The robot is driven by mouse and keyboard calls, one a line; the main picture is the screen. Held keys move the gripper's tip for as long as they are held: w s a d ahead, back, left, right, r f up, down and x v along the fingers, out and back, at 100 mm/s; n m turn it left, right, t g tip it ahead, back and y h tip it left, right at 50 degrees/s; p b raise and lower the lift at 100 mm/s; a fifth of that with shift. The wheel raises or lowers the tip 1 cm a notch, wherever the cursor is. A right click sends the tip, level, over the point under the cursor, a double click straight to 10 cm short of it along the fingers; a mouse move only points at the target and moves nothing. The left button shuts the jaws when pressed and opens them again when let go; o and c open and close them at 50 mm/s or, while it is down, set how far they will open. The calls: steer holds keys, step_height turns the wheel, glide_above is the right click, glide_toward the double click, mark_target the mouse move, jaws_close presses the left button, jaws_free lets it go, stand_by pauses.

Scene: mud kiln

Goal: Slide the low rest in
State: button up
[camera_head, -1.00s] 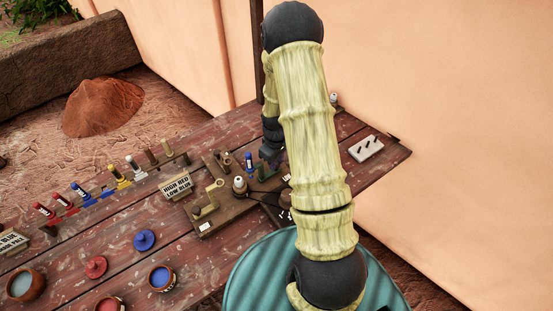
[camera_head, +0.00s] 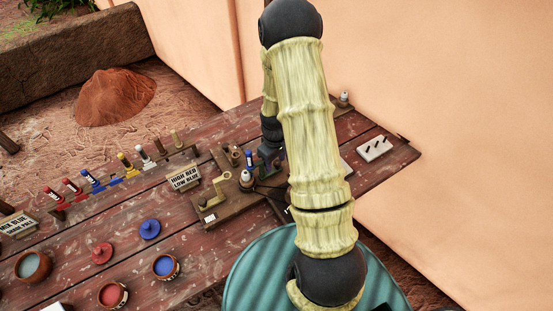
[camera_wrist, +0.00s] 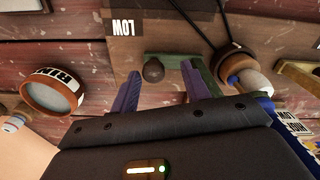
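In the wrist view, a green bar (camera_wrist: 178,60) with a dark round knob (camera_wrist: 153,70) lies on the wooden board by an upside-down "LOW" label (camera_wrist: 123,28). It looks like the low rest. My gripper (camera_wrist: 161,72) is open, its purple fingers apart on either side of the knob; I cannot tell whether they touch anything. The right finger overlaps the green bar. In the head view my gripper (camera_head: 271,158) is over the board (camera_head: 230,208), partly hidden by my arm, and the green bar cannot be made out.
A white-topped bulb (camera_head: 246,177) in a dark ring stands on the board, beside a tan bracket (camera_head: 213,194). A blue tube (camera_head: 249,158) stands close left of my gripper. A "HIGH RED LOW BLUE" sign (camera_head: 184,178) and several tubes are left. A pale block (camera_head: 373,148) lies right.

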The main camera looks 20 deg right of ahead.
steer(key=shift+d, duration=0.2)
step_height(320, 180, up, 17)
steer(key=b, duration=0.1)
steer(key=shift+r+b, duration=0.2)
steer(key=shift+b, duration=0.2)
stand_by(0.6)
steer(key=s+a+r+m+t, duration=0.2)
steer(key=s+a+m, duration=0.2)
steer(key=s+a, duration=0.5)
steer(key=shift+s+r+t, duration=0.3)
steer(key=shift+s+r, duration=0.05)
steer(key=shift+s, duration=0.8)
